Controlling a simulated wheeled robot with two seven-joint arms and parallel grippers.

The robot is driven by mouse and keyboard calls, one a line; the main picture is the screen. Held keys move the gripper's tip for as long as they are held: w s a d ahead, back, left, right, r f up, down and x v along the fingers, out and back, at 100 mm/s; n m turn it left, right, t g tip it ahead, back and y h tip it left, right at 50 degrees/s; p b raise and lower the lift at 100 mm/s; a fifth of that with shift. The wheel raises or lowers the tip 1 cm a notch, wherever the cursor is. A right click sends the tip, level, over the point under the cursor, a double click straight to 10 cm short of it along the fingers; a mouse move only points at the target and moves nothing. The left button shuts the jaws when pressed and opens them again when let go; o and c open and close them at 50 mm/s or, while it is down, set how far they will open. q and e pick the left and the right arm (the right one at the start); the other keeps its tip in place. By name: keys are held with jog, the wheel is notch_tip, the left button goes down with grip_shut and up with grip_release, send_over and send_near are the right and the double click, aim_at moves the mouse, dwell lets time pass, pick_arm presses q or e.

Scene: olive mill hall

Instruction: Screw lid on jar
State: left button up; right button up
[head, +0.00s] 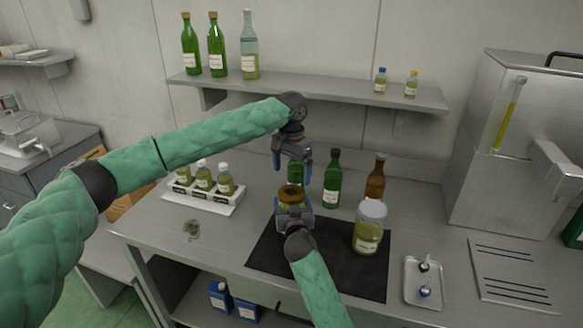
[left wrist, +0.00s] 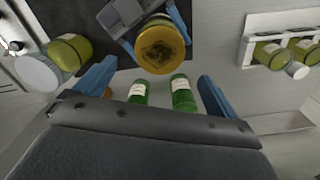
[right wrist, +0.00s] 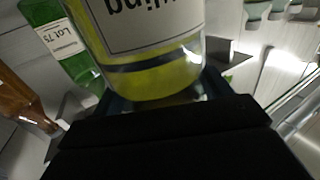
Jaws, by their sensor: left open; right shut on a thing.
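My right gripper (head: 295,212) is shut on a jar, held upright above the dark mat (head: 270,262). In the right wrist view the jar (right wrist: 150,60) shows a white label and yellow-green contents. A gold lid (head: 291,193) with a dark mark on its top sits over the jar; the left wrist view also shows the lid (left wrist: 160,47). I cannot tell whether it is screwed tight. My left gripper (head: 292,160) is open and empty, pointing down just above the lid, apart from it. Its blue fingers also show in the left wrist view (left wrist: 155,88).
Another jar (head: 369,235) with a pale top stands on the mat's right side. Green bottles (head: 332,185) and a brown bottle (head: 375,182) stand behind. A rack of small bottles (head: 212,200) is at left, a metal tray (head: 411,290) at right. A shelf (head: 320,92) runs above.

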aim_at(292, 192)
pick_arm(q)
jog(key=shift+f, duration=3.65)
jog(key=c, duration=1)
jog(key=o, duration=1.1)
jog(key=shift+r, duration=6)
